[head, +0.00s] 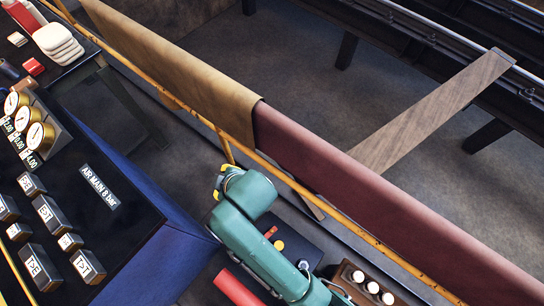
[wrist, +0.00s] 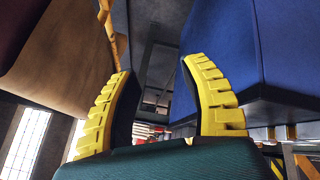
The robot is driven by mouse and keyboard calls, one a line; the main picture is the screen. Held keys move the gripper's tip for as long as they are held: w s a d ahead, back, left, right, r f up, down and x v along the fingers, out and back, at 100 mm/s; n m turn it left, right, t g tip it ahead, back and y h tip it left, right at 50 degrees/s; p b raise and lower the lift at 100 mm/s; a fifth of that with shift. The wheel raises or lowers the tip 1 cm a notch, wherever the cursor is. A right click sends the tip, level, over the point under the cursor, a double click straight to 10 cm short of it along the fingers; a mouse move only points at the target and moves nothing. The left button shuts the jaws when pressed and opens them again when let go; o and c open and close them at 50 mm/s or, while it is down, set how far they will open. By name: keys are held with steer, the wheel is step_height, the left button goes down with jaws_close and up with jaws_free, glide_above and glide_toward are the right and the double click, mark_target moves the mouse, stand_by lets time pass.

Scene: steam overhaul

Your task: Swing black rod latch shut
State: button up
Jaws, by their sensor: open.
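I cannot make out the black rod latch in either view. My gripper (wrist: 157,68) shows in the wrist view as two yellow ribbed fingers spread apart, with nothing held between them. In the head view only a small part of my gripper (head: 226,180) shows, with yellow bits at the end of my teal arm. It is beside the yellow rail, to the right of the blue-sided console.
A console (head: 120,225) with gauges and labelled blocks fills the left; its blue side (wrist: 215,45) is close to my right finger. A yellow rail (head: 300,188) carries tan (head: 190,70) and maroon (head: 370,200) cloths. A red cylinder (head: 237,288) lies near my arm.

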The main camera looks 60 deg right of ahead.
steer(key=s+f+g+b, duration=0.2)
steer(key=s+f+b, duration=0.2)
steer(key=f, duration=0.6)
steer(key=s+f+g+b, duration=0.2)
steer(key=s+f+b, duration=0.15)
steer(key=f, duration=0.75)
steer(key=n+g+y+b, duration=0.2)
steer(key=g+b, duration=0.1)
steer(key=b, duration=0.1)
glide_toward(272, 231)
step_height(272, 231, down, 10)
steer(key=b, duration=0.9)
steer(key=shift+f, duration=0.1)
jaws_close()
